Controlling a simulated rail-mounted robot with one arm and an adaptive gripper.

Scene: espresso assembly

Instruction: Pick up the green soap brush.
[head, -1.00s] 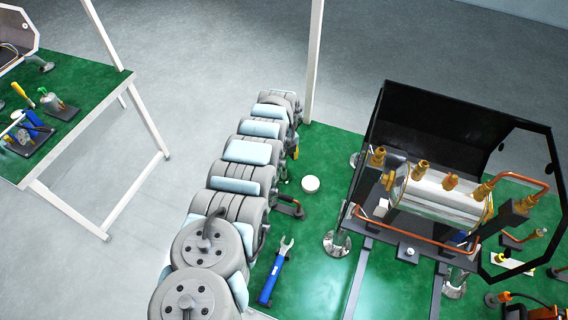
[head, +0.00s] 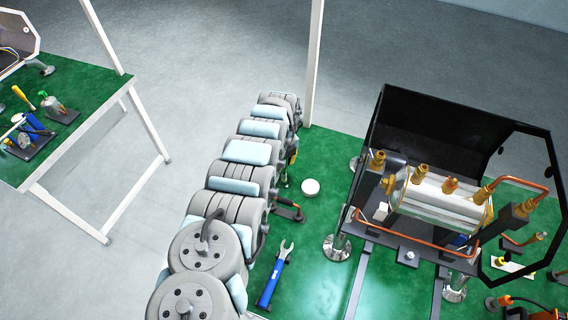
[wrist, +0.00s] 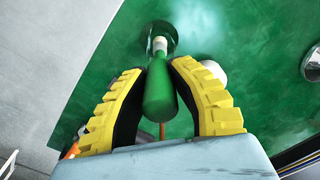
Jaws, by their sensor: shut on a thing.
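The green soap brush (wrist: 160,92) shows in the wrist view, with its green handle end toward the camera. A pale collar joins it to a dark round part (wrist: 158,33) at its far end. My gripper (wrist: 158,66) has its two yellow-ribbed fingers on either side of the handle, shut on it. Whether the dark round part touches the green surface, I cannot tell. In the head view my arm hides the brush and most of the gripper.
A white round object (head: 310,187) lies on the green mat (head: 318,228), close to my arm. A blue-handled wrench (head: 272,280) lies nearer. The espresso machine frame (head: 440,190), with boiler and copper pipes, stands at right. A second table (head: 85,110) with tools is at left.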

